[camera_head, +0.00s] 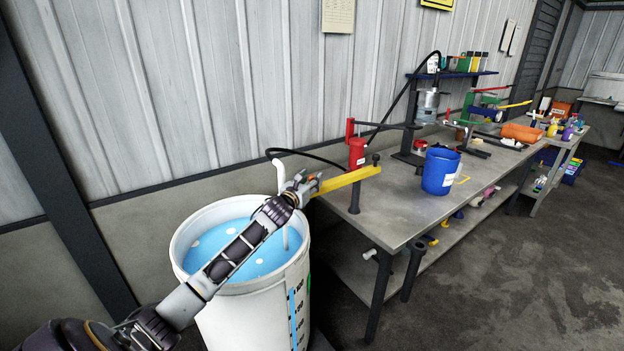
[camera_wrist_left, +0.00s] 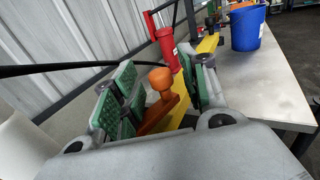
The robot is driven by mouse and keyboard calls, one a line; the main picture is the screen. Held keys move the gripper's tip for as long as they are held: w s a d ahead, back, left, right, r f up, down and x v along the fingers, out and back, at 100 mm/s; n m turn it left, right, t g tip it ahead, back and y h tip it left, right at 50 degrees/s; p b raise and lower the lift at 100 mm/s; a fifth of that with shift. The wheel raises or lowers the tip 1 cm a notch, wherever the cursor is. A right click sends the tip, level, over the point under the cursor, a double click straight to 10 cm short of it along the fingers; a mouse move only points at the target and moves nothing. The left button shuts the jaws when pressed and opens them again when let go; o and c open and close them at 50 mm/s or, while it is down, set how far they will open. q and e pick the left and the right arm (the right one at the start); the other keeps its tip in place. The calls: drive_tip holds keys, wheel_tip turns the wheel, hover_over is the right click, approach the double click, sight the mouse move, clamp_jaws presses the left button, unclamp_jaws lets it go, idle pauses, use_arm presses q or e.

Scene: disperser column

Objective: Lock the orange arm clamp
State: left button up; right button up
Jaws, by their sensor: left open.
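The orange arm clamp (camera_wrist_left: 160,82) has a rounded knob on a short lever. It sits at the yellow arm (camera_wrist_left: 179,108), between the green-padded fingers of my left gripper (camera_wrist_left: 158,92). The fingers are apart; I cannot tell whether either touches the clamp. In the head view my left gripper (camera_head: 306,186) is at the near end of the yellow arm (camera_head: 348,180), beside the white barrel's rim. The clamp is mostly hidden there by the gripper. My right gripper is not in view.
A white barrel (camera_head: 302,268) of blue liquid stands under my left arm. A red cylinder (camera_head: 357,154) with a lever stands at the bench's (camera_head: 395,212) near end. A blue bucket (camera_head: 440,171) stands farther right. A black hose (camera_head: 300,153) runs behind. Open floor lies at right.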

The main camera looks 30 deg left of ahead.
use_arm(q)
drive_tip(key=shift+w, duration=0.8)
drive_tip(key=shift+a, duration=0.1)
clamp_jaws()
